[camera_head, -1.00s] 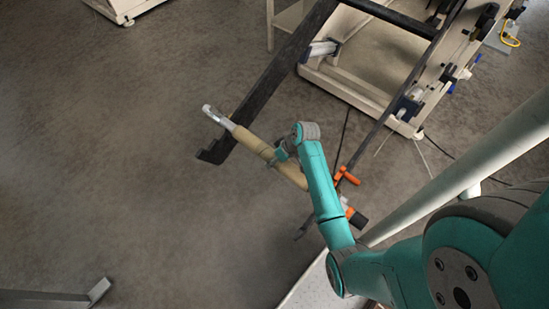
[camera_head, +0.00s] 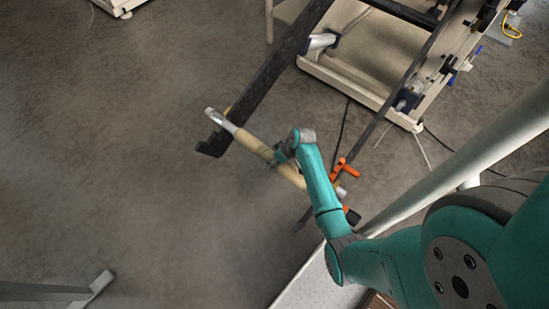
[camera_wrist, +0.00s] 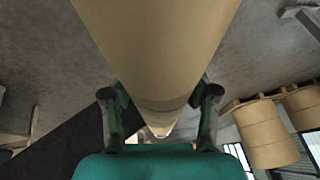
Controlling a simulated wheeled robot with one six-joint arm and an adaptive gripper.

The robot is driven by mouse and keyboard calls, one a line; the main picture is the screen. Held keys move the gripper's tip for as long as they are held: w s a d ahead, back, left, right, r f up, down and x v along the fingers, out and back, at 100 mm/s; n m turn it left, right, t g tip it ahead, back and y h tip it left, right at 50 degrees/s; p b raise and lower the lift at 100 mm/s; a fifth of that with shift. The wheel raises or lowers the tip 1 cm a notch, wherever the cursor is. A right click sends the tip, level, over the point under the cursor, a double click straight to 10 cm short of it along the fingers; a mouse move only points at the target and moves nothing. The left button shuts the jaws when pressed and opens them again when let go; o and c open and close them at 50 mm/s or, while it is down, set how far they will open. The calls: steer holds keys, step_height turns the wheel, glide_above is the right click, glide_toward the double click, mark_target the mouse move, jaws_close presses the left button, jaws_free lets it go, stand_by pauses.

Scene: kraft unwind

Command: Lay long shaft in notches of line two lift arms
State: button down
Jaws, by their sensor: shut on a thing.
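The long shaft, seen by its silver end (camera_head: 219,119), carries a tan kraft roll (camera_head: 248,142) in the head view. My gripper (camera_head: 283,159) is shut on the roll near its middle. In the wrist view the tan roll (camera_wrist: 155,50) fills the upper middle between the gripper fingers (camera_wrist: 158,115). The left dark lift arm (camera_head: 255,95) reaches down from the machine, and its hooked tip (camera_head: 211,146) lies close to the shaft's silver end. The right lift arm (camera_head: 385,108) passes near the other end, beside an orange part (camera_head: 345,171). I cannot tell whether the shaft touches either notch.
The pale machine frame (camera_head: 360,97) stands at the top right with cables on the floor. A pale rail (camera_head: 460,160) slopes across the right. A grey metal leg (camera_head: 60,292) is at the lower left. The floor at left is clear. More tan rolls (camera_wrist: 262,132) show in the wrist view.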

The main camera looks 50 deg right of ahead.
mark_target(287, 170)
steer(key=shift+f, duration=2.85)
steer(key=shift+c, duration=1.2)
jaws_free()
steer(key=v, duration=1.2)
steer(key=shift+d, duration=0.1)
steer(key=shift+f, duration=0.1)
